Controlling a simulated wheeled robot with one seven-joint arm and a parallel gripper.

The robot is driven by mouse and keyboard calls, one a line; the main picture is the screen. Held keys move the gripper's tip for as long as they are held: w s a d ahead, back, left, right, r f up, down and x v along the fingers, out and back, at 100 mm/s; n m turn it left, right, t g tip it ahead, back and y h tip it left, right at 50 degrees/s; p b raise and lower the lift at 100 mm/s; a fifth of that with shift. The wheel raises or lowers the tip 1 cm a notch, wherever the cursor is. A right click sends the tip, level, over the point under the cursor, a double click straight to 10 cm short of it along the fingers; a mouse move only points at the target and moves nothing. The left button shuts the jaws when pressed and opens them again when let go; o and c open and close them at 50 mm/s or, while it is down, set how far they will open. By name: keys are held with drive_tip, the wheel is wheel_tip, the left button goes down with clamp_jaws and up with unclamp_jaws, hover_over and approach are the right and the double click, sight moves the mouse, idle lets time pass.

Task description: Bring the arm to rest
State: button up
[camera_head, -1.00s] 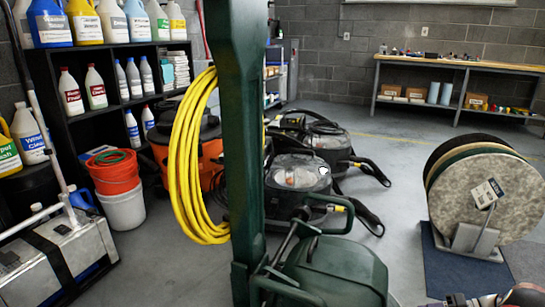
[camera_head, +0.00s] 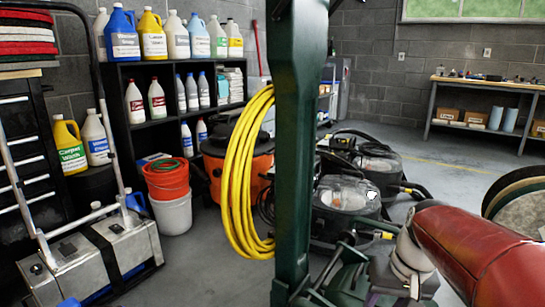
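My arm (camera_head: 480,252) enters from the right edge as a thick red link. It narrows to a pale grey wrist joint (camera_head: 410,258) at the lower right, above the floor and in front of the black machines. A dark grey block (camera_head: 392,278) sits beside and below the wrist and may be part of my gripper. I cannot make out any fingers, so whether it is open or shut, or holds anything, does not show.
A green post (camera_head: 298,150) with a yellow hose coil (camera_head: 245,180) stands close in front. Black vacuum machines (camera_head: 345,195) stand behind the wrist. A shelf with bottles (camera_head: 150,135), a silver machine (camera_head: 90,262) and stacked red, white and dark pads (camera_head: 25,35) are left. A workbench (camera_head: 490,84) is at back right.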

drive_tip(key=s+a+r+n+t+h, duration=0.1)
drive_tip(key=s+a+n+t, duration=0.15)
drive_tip(key=s+a, duration=0.55)
wheel_tip(320, 180, up, 13)
drive_tip(key=s+d+t+p, duration=0.1)
drive_tip(key=s+p, duration=0.1)
drive_tip(key=p, duration=1.1)
drive_tip(key=shift+s+d+r+m, duration=0.25)
drive_tip(key=shift+s+m, duration=0.1)
drive_tip(key=shift+m, duration=0.1)
